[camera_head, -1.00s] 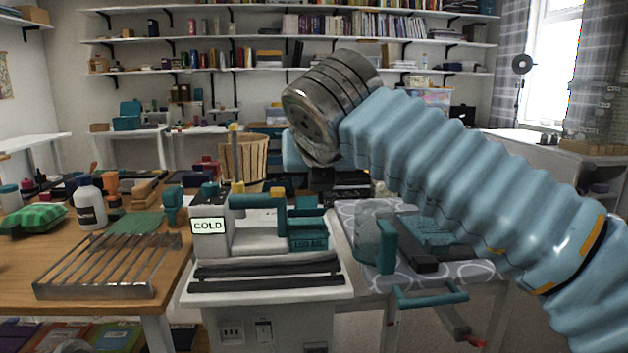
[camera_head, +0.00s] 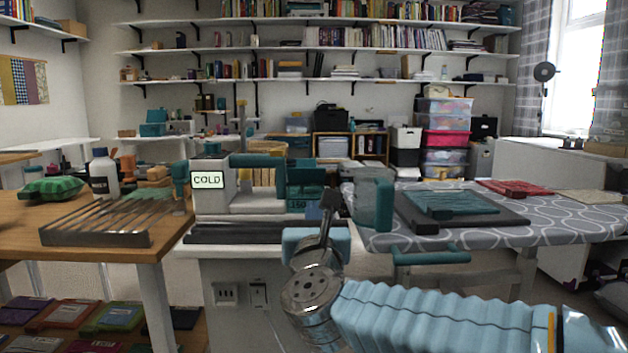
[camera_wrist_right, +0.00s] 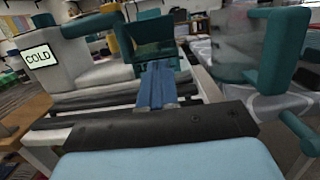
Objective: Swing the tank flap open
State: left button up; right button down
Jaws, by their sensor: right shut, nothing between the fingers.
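A white machine with a "COLD" display (camera_head: 208,180) stands ahead. At its right end is a teal box marked with a volume (camera_head: 304,194); it also shows in the wrist view (camera_wrist_right: 150,38). Beside it stands a translucent grey panel or tank (camera_head: 364,196) with an upright teal grip (camera_head: 384,205). I cannot tell which part is the flap. My right gripper (camera_head: 333,200) is shut and empty, in front of the teal box. In the wrist view its blue fingers (camera_wrist_right: 157,80) point at the box's front; contact is unclear. My left gripper is out of view.
A wooden table (camera_head: 165,222) with a slatted metal rack (camera_head: 105,222) and a white bottle (camera_head: 103,172) is at left. A teal bar handle (camera_head: 432,258) sticks out below.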

aim_at(312, 172)
jog(key=w, duration=0.2)
jog(key=w+r, duration=0.1)
jog(key=w, duration=0.1)
jog(key=shift+p, duration=0.4)
jog(key=shift+w+r+p, duration=0.95)
jog(key=shift+w+r, duration=0.6)
